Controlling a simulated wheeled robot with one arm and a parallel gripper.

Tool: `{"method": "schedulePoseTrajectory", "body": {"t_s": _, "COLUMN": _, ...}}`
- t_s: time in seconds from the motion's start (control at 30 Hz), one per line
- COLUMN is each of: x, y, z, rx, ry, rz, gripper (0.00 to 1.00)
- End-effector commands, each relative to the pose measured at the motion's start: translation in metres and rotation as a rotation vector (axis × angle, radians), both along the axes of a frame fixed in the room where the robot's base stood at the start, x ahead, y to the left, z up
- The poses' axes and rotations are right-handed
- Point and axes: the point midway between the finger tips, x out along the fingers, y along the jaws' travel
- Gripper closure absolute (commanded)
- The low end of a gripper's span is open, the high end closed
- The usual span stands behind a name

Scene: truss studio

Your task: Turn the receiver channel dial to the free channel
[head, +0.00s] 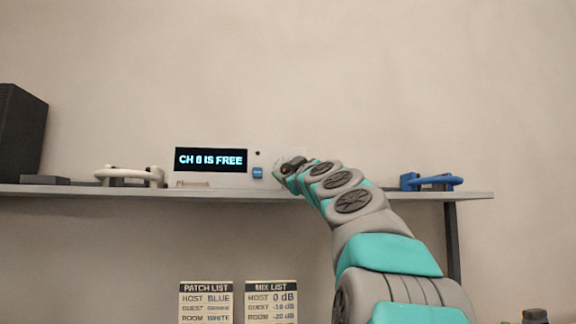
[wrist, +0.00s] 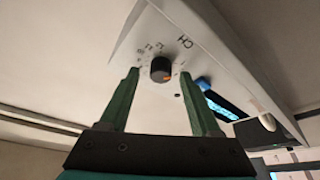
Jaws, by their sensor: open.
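The receiver (head: 215,180) stands on the shelf in the head view. Its lit display (head: 211,160) reads "CH", a digit that looks like 8 or 6, then "IS FREE". In the wrist view the receiver's pale front panel (wrist: 205,55) is tilted, with "CH" printed beside the black dial (wrist: 160,69). My arm hides the dial in the head view.
A blue button (head: 257,172) is on the receiver. White headphones (head: 130,176) lie left and blue headphones (head: 432,182) right on the shelf (head: 80,190). A dark speaker (head: 20,133) is at far left. Patch list (head: 206,301) and mix list (head: 271,301) cards show below.

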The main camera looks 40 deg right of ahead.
Motion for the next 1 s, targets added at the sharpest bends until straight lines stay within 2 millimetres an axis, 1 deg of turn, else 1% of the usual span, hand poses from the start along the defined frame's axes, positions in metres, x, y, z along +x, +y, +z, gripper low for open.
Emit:
{"method": "schedulePoseTrajectory", "body": {"t_s": 0.33, "x": 0.0031, "y": -0.0007, "z": 0.0006, "rx": 0.001, "ry": 0.000, "rz": 0.001, "gripper": 0.36}}
{"method": "schedulePoseTrajectory", "body": {"t_s": 0.37, "x": 0.0031, "y": -0.0009, "z": 0.0006, "rx": 0.001, "ry": 0.000, "rz": 0.001, "gripper": 0.38}}
{"method": "schedulePoseTrajectory", "body": {"t_s": 0.9, "x": 0.0033, "y": -0.0010, "z": 0.0002, "rx": 0.001, "ry": 0.000, "rz": 0.001, "gripper": 0.99}}
{"method": "schedulePoseTrajectory", "body": {"t_s": 1.0, "x": 0.0033, "y": -0.0010, "z": 0.0002, "rx": 0.001, "ry": 0.000, "rz": 0.001, "gripper": 1.00}}
